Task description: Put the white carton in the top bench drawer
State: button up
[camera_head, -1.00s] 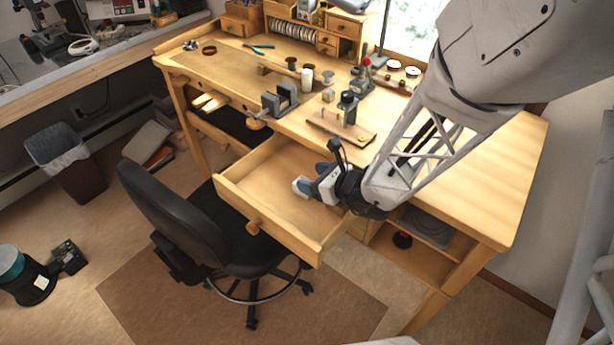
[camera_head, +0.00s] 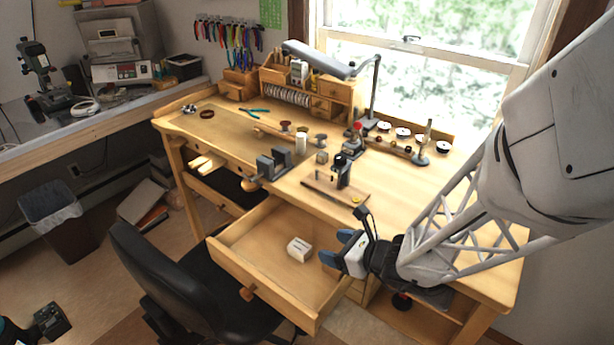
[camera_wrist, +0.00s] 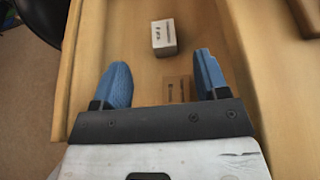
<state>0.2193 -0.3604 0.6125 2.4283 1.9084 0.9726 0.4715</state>
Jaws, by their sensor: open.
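The white carton (camera_head: 299,249) lies inside the open top bench drawer (camera_head: 247,283), on the drawer floor near its middle. In the wrist view the carton (camera_wrist: 164,37) sits beyond my fingertips, apart from them, with dark print on its near face. My gripper (camera_head: 337,249) is open and empty, over the right part of the drawer.
The workbench (camera_head: 250,134) stands behind the drawer, with a small vise (camera_head: 273,163), a wooden board (camera_head: 335,187) and spools on it. A black chair (camera_head: 172,290) stands close to the drawer's front left. A lamp (camera_head: 320,60) stands at the back.

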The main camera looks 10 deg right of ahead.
jog(key=shift+s, duration=0.1)
dwell(0.7)
jog(key=s+a+r+n+g+h, duration=0.1)
jog(key=s+a+r+n+g, duration=0.3)
jog(key=s+r+n+g, duration=0.75)
jog(key=s+d+r+n+t+h, duration=0.3)
jog(key=d+r+n+h, duration=0.4)
jog(key=n, duration=0.8)
jog(key=shift+d+r+t+h, duration=0.25)
jog(key=shift+d+t+h, duration=0.5)
jog(key=shift+d+h, duration=0.15)
jog(key=shift+c, duration=0.4)
